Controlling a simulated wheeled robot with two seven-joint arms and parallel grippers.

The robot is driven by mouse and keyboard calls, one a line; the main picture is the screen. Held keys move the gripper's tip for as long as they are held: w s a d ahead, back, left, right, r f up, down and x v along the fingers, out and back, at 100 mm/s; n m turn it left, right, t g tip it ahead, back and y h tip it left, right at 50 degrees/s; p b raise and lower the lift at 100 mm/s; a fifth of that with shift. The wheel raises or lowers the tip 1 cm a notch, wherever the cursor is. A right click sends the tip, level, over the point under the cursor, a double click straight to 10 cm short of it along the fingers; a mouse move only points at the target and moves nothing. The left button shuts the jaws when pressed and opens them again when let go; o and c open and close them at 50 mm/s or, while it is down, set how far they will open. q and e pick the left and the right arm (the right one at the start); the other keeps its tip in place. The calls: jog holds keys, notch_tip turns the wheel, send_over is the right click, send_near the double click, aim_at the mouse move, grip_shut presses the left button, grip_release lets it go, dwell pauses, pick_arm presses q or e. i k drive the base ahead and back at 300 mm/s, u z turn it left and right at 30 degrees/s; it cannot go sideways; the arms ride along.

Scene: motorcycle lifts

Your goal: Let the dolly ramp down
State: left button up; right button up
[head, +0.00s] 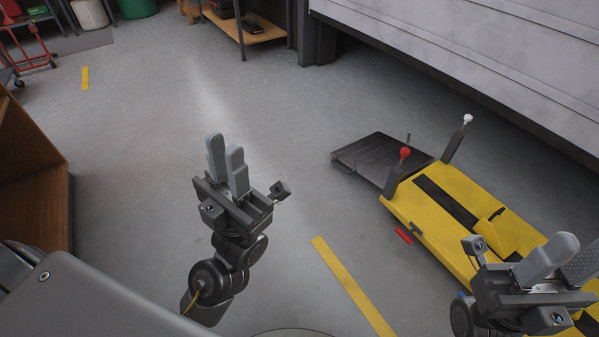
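The yellow dolly lift (428,205) stands on the floor at the right, with a dark strip along its top. A dark ramp plate (372,158) extends from its far end, low over the floor; I cannot tell if its edge touches. A lever with a red knob (405,153) and one with a white knob (467,119) stand up near that end. My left gripper (225,154) is empty, left of the lift and apart from it; its fingers look close together. My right gripper (567,256) appears open and empty, in front of the lift's near part, hiding some of it.
A small red part (403,235) sticks out at the lift's left side. A large grey panel (480,50) runs along the upper right. A wooden cabinet (30,170) stands at the left edge. Grey floor between cabinet and lift is clear, with yellow floor lines (350,285).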

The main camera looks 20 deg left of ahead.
aim_at(373, 156)
jog(key=u, duration=0.4)
jog(key=i, duration=1.25)
jog(key=z, duration=0.65)
jog(key=i, duration=0.3)
jog(key=z, duration=0.35)
